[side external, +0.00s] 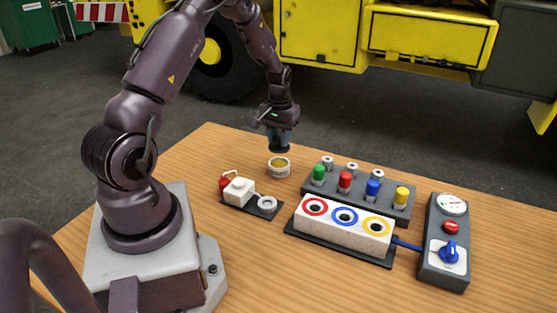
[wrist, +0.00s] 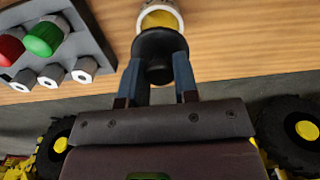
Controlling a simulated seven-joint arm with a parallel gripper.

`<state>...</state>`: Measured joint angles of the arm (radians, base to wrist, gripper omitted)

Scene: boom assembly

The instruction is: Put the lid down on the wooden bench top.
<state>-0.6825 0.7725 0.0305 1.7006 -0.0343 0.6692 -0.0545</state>
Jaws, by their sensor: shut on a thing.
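The lid is a round black piece held between my fingers in the wrist view (wrist: 157,50). In the side external view it shows as a small dark shape (side external: 279,148) under the fingertips. My gripper (wrist: 158,70) is shut on it; it also shows in the side external view (side external: 279,138). The lid is above the wooden bench top (side external: 185,160), close to an open white jar with yellow contents (side external: 279,167). The jar also shows beyond the lid in the wrist view (wrist: 160,18), partly hidden by it. I cannot tell the exact gap between lid and jar.
Right of the jar stands a dark rack (side external: 390,205) with several coloured caps, behind a white block with three coloured rings (side external: 340,224). A small white-and-red unit (side external: 240,190) is in front of the jar. A control box (side external: 446,240) stands far right. Bench left of the jar is clear.

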